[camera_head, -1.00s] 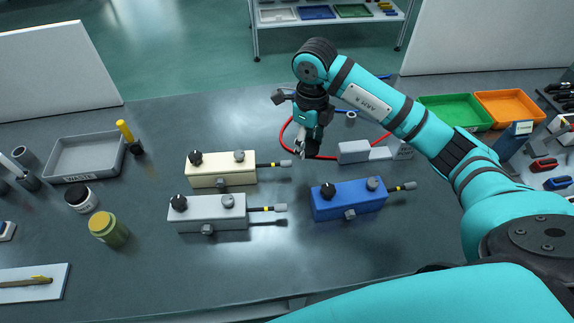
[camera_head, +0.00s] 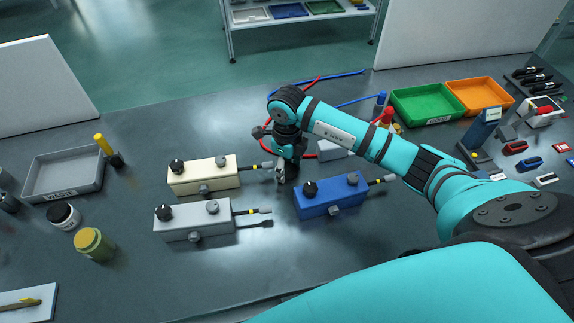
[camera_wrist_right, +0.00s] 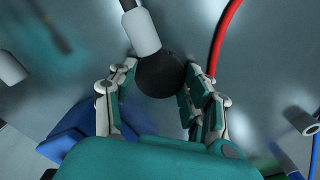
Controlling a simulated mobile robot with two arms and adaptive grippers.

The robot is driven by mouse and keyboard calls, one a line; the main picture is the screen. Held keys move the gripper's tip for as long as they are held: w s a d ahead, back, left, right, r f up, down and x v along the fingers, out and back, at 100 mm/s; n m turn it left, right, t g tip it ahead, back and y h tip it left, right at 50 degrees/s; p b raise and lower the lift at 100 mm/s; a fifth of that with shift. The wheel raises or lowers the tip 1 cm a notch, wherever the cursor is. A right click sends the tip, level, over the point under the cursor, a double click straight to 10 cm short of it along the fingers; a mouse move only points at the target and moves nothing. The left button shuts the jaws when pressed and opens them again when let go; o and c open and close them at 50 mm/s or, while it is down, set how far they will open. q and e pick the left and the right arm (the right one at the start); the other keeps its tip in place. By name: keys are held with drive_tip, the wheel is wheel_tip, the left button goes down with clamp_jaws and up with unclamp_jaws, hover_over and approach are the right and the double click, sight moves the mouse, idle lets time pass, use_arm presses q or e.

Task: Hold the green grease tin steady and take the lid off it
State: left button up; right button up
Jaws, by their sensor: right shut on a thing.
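In the right wrist view, my right gripper (camera_wrist_right: 160,78) is shut on a dark round thing (camera_wrist_right: 160,76), which I cannot identify. A pale plug end (camera_wrist_right: 141,32) overlaps the dark thing in that view. My left gripper is out of view.
Near the gripper are a cream box (camera_head: 204,177), a grey box (camera_head: 194,222) and a blue box (camera_head: 331,198) with plugs sticking out. A black jar (camera_head: 63,217) and waste tray (camera_head: 64,176) are near the tin. A red hose (camera_wrist_right: 222,45) curves past the gripper.

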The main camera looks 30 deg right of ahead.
drive_tip(key=o, duration=1.3)
